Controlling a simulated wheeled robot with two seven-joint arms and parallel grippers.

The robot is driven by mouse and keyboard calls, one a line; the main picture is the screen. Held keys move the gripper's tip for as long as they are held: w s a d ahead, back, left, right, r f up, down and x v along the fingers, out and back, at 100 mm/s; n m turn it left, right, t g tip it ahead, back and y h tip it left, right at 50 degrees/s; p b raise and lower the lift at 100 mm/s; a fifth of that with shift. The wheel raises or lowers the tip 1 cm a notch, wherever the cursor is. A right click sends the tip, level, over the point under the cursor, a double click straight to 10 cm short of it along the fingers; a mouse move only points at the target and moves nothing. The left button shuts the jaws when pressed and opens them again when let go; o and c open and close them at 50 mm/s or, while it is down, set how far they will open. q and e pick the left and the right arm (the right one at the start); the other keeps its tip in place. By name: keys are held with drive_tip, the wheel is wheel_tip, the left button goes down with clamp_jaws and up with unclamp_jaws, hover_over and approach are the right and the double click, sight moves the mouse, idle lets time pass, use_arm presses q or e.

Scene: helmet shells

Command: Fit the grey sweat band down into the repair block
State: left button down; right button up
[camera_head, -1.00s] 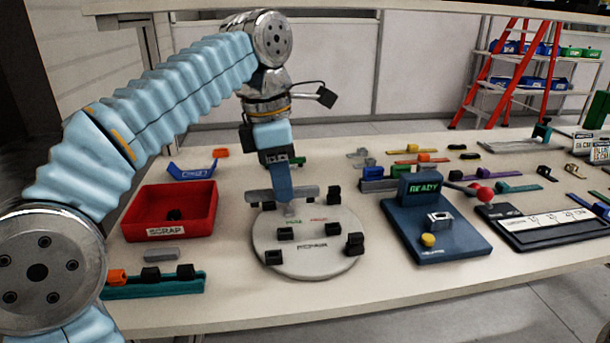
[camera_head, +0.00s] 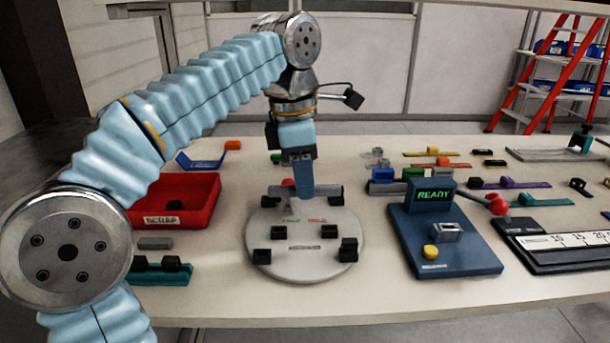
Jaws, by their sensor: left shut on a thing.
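The grey sweat band (camera_head: 322,190) is a short grey bar at the back of the round pale repair block (camera_head: 305,260). My left gripper (camera_head: 303,192) points down and is shut on the middle of the band, hiding that part. The band lies across the back edge of the block, its ends close to the two rear black clips (camera_head: 336,198). I cannot tell whether it touches or sits in them. Two front pairs of black clips (camera_head: 278,232) on the block stand empty. My right gripper is not in view.
A red scrap bin (camera_head: 200,205) stands left of the block, with a loose grey piece (camera_head: 155,243) and a teal rail (camera_head: 165,275) in front. A blue READY station (camera_head: 445,250) stands to the right. Bare table lies in front of the block.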

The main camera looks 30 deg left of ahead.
use_arm(q)
drive_tip(key=shift+f+b, duration=1.55)
drive_tip(key=shift+f, duration=0.8)
drive_tip(key=shift+p, duration=0.75)
drive_tip(key=shift+f+b, duration=0.9)
drive_tip(key=shift+f, duration=0.3)
drive_tip(key=c, duration=1)
unclamp_jaws()
drive_tip(key=shift+r, duration=0.15)
